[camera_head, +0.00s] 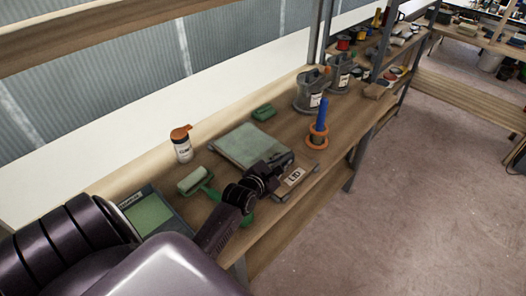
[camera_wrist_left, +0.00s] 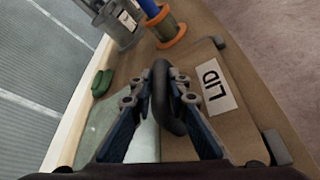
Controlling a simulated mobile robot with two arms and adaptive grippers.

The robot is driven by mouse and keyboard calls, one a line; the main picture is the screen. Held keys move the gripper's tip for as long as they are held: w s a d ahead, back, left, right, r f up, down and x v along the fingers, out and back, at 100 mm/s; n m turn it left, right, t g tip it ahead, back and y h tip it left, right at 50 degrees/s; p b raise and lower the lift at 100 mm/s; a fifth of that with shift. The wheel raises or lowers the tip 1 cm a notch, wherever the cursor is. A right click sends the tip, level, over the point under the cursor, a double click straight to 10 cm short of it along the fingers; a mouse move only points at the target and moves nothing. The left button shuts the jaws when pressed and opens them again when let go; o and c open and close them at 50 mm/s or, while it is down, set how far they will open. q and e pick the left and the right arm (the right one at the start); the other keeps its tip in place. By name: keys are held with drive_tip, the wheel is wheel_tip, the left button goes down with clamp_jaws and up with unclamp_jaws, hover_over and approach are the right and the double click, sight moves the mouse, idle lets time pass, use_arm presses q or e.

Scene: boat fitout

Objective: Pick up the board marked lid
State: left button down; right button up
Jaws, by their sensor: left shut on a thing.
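The board marked LID (camera_head: 298,184) lies over the wooden bench. A white label reads LID, and it also shows on bare brown wood in the left wrist view (camera_wrist_left: 238,122). Grey pieces sit at its corners. A dark rounded handle (camera_wrist_left: 161,84) stands up from the board. My left gripper (camera_head: 272,172) is shut on this handle, with a finger on either side (camera_wrist_left: 165,100). I cannot tell whether the board touches the bench. My right gripper is not in view.
A paint roller (camera_head: 194,181) and a green paint tray (camera_head: 149,213) lie left of the board. Behind are an orange-capped jar (camera_head: 182,149) and a green object (camera_head: 264,112). A blue cylinder in an orange-rimmed holder (camera_head: 317,139) and grey canisters (camera_head: 311,93) stand beyond. Floor is clear at right.

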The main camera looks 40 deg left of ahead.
use_arm(q)
drive_tip(key=shift+r, duration=0.15)
drive_tip(key=shift+w+r, duration=0.1)
